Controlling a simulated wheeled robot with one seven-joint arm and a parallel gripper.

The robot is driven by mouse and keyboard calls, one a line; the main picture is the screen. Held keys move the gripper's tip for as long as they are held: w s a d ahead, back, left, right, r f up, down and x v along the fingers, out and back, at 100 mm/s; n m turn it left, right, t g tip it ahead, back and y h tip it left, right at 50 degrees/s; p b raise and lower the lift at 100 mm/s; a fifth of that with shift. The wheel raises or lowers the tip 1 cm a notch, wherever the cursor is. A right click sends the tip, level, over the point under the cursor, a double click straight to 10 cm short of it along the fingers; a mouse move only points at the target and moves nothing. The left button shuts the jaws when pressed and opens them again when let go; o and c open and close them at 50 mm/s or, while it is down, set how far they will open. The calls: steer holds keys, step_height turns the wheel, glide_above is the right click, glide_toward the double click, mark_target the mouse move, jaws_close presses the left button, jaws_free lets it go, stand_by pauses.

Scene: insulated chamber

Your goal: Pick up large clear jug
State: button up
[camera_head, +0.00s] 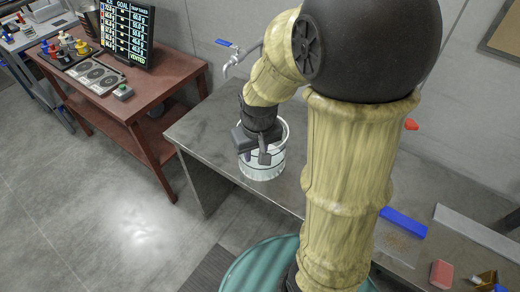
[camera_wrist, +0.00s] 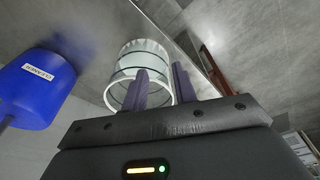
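The large clear jug (camera_head: 264,173) stands upright on the grey metal bench, near its left end. It is a see-through cylinder with dark bands. My gripper (camera_head: 255,156) is right at the jug, in front of its upper part in the head view and hiding some of it. In the wrist view the jug (camera_wrist: 128,72) lies beyond the fingers of my gripper (camera_wrist: 160,70). The fingers are apart with a gap between them. The left finger overlaps the jug and the right one is by its right edge. I cannot tell whether either finger touches the jug.
A metal tap (camera_head: 232,62) is on the wall behind the bench (camera_head: 205,125). A blue container labelled "CLEANER" (camera_wrist: 38,92) is at left in the wrist view. A red-brown table (camera_head: 150,100) with a display stands left. Blue and red items lie on the bench's right part.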

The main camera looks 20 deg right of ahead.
steer(key=w+r+n+g+p, duration=0.1)
steer(key=w+r+p, duration=0.3)
steer(key=w, duration=0.7)
steer(key=shift+w+n+g, duration=0.15)
steer(key=shift+n+g, duration=0.25)
steer(key=shift+n, duration=0.1)
steer(key=shift+a, duration=0.1)
step_height(320, 180, down, 12)
steer(key=p, duration=0.3)
steer(key=shift+f, duration=0.15)
steer(key=shift+f, duration=0.1)
